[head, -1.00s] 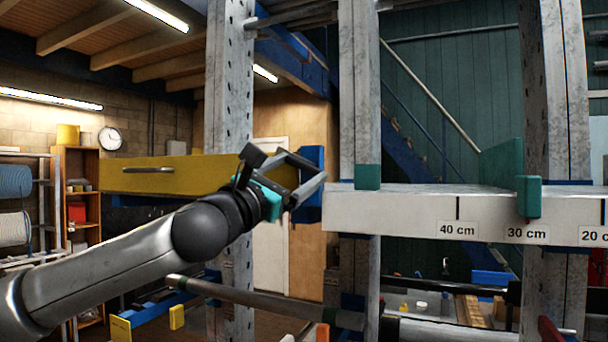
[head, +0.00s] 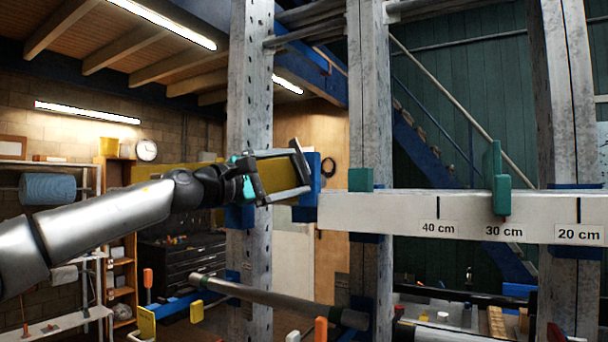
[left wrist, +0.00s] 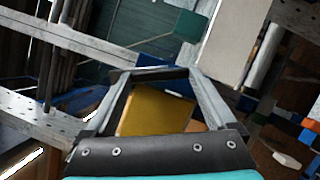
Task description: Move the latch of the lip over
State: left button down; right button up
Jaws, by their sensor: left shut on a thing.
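My left gripper (head: 303,168) has its fingers around the right end of the yellow beam (head: 281,170), beside a blue end plate (head: 313,182). In the left wrist view, yellow surface (left wrist: 155,112) fills the space between the fingers (left wrist: 160,75). A white beam (head: 400,212), marked 40, 30 and 20 cm, runs right from the blue plate. A teal slider (head: 502,196) hangs over its front edge near the 30 cm mark. I cannot tell for sure which piece is the latch. The arm hides part of the yellow beam. My right gripper is out of view.
Grey perforated posts (head: 249,110) stand behind the gripper and the white beam. A teal block (head: 361,179) sits at the beam's left part. A grey bar (head: 275,298) crosses below. The space in front of the white beam looks clear.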

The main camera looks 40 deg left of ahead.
pick_arm(q)
jog(key=shift+d+r+m, duration=0.1)
jog(key=shift+m, duration=0.5)
jog(key=shift+m+g+p, duration=0.3)
jog(key=shift+m+p, duration=0.05)
jog(key=shift+m, duration=0.05)
jog(key=m+g+p, duration=0.1)
jog(key=m, duration=0.2)
jog(key=shift+r+p, duration=0.1)
jog(key=shift+p, duration=0.2)
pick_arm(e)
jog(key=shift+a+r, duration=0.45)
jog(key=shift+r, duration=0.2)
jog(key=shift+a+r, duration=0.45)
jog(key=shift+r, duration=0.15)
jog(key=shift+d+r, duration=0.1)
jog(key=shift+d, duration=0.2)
pick_arm(q)
grip_release()
jog(key=shift+s, duration=0.1)
